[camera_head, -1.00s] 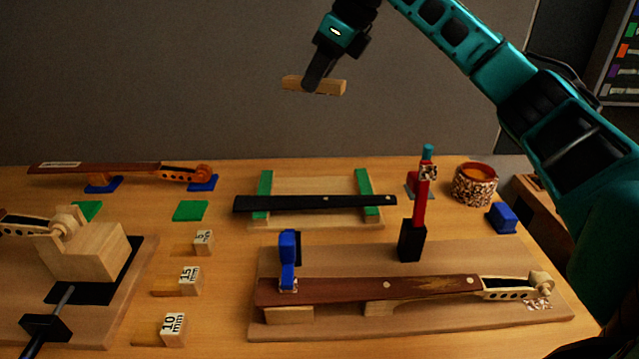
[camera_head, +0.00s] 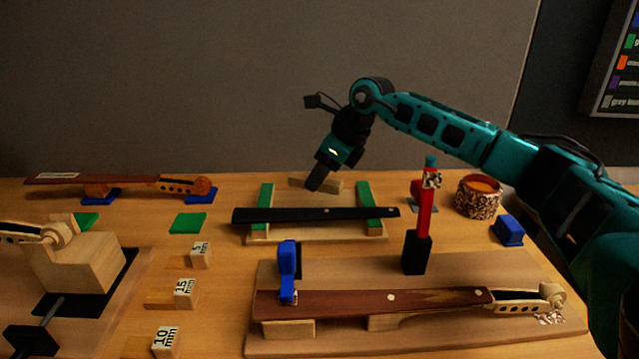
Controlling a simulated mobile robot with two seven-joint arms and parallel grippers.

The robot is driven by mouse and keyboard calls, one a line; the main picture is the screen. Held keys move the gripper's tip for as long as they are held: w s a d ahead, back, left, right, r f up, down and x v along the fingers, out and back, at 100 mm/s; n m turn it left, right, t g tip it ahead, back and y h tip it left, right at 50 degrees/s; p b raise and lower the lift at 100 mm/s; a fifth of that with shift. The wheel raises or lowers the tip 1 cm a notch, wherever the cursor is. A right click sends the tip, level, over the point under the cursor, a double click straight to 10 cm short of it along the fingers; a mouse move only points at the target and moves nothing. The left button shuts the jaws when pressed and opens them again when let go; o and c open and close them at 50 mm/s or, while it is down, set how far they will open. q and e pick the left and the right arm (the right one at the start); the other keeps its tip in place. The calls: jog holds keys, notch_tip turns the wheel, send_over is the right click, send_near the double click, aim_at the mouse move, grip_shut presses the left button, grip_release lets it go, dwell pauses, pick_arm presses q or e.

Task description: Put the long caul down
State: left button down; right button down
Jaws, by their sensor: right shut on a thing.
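The long caul (camera_head: 331,187), a light wooden bar, is in my right gripper (camera_head: 315,187), which is shut on it. The gripper covers the bar's middle, and both ends show. The bar is low at the far side of the light wooden board (camera_head: 260,236) with green strips, behind the black fingerboard (camera_head: 300,215) lying across those strips. I cannot tell whether the bar touches the board or bench. My left gripper is not in view.
A red clamp (camera_head: 424,208) on a black block stands to the right, near a speckled tape roll (camera_head: 478,197) and a blue block (camera_head: 507,231). A violin neck (camera_head: 370,305) lies in front. Marked blocks (camera_head: 184,293) and a green pad (camera_head: 188,223) are left.

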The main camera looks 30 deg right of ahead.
jog(key=shift+f, duration=0.9)
jog(key=shift+f+b, duration=0.35)
jog(key=shift+f, duration=0.25)
jog(key=c, duration=0.8)
grip_release()
jog(key=shift+o, duration=0.2)
